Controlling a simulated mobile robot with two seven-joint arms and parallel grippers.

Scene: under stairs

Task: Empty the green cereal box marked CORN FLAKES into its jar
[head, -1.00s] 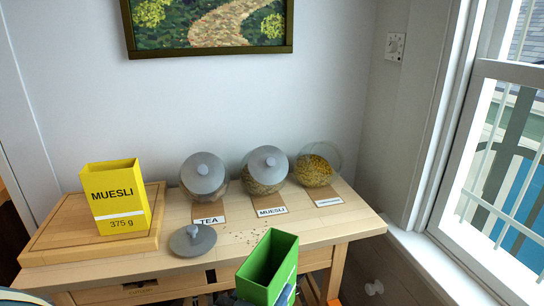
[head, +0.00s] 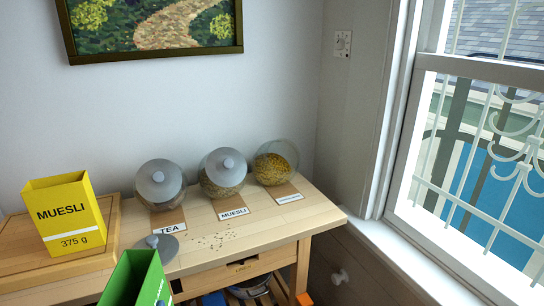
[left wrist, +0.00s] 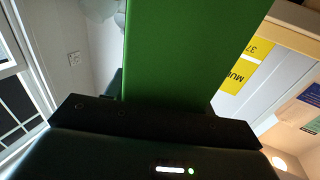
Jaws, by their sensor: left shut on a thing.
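The green box (head: 130,280) stands upright with its top open at the bottom edge of the head view, in front of the table. Its inner walls show green; its bottom is hidden. My left gripper (left wrist: 150,122) is shut on the box, whose plain green side (left wrist: 195,50) fills the middle of the left wrist view. An open glass jar (head: 276,163) at the right end of the jar row holds yellow flakes. Its label (head: 289,197) is too small to read. A grey lid (head: 157,246) with a knob lies on the table. My right gripper is out of view.
Two lidded jars stand left of the open one, behind labels TEA (head: 171,229) and MUESLI (head: 233,212). A yellow MUESLI box (head: 65,215) stands on a wooden board (head: 112,222). Crumbs (head: 215,241) lie on the table (head: 270,228). A window is at right.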

